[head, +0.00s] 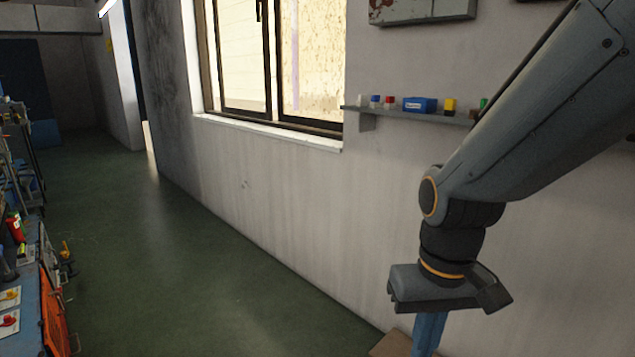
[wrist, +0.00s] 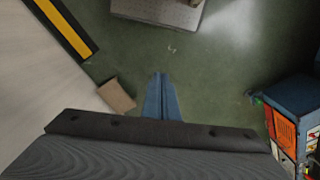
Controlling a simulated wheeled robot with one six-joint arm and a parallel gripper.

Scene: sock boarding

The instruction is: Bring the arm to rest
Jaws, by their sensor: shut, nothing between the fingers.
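My gripper hangs from the end of my arm at the right of the head view, pointing down; its blue fingers (head: 428,335) run out of the bottom of that picture. In the wrist view the blue fingers of my gripper (wrist: 161,95) lie together, with nothing held between them. Green floor shows beneath and beyond the fingertips. No sock or sock board is in view.
A brown box (head: 392,344) stands on the floor by the wall, also in the wrist view (wrist: 116,95). A wall shelf (head: 420,113) holds small items. A blue cabinet (wrist: 295,118) stands at right. Open floor (head: 190,260) lies left.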

